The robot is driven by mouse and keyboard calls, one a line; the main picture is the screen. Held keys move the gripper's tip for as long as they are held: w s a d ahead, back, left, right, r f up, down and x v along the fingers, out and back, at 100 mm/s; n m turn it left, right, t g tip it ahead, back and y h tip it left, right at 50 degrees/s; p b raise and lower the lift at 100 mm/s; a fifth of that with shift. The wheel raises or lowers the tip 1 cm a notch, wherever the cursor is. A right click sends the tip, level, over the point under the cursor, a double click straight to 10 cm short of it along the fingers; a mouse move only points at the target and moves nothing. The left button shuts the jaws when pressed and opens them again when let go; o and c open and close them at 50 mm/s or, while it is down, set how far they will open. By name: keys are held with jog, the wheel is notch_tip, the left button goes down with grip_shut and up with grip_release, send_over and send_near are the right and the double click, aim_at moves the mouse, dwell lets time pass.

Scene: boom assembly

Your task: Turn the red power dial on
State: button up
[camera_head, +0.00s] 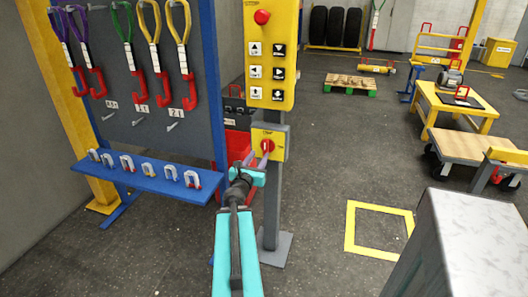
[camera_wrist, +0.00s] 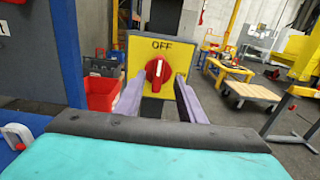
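The red power dial (camera_wrist: 158,72) sits on a yellow plate (camera_wrist: 140,55) marked OFF at the top. Its white pointer line stands close to upright, toward the OFF mark. In the head view the dial (camera_head: 267,146) is on the yellow box low on the grey post. My gripper (camera_wrist: 156,92) is open, with one finger to the left and one to the right of the dial, around its lower part. Whether the fingers touch the dial I cannot tell. In the head view my gripper (camera_head: 257,158) is just in front of the dial and partly hides the plate.
Above the dial is a yellow button panel (camera_head: 270,60) with a red knob (camera_head: 262,17). To the left a blue rack (camera_head: 150,182) holds shackles, with slings and hooks above. A red bin (camera_wrist: 102,93) stands behind at left.

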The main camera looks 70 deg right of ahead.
aim_at(265, 146)
jog(key=shift+d+f+b, duration=0.1)
jog(key=shift+b, duration=0.45)
jog(key=shift+w+d+p, duration=0.15)
jog(key=shift+d+p, duration=0.15)
jog(key=shift+d, duration=1.8)
jog(key=shift+w+d+p, duration=0.1)
jog(key=shift+d+p, duration=0.2)
jog(key=shift+d, duration=1.8)
grip_shut()
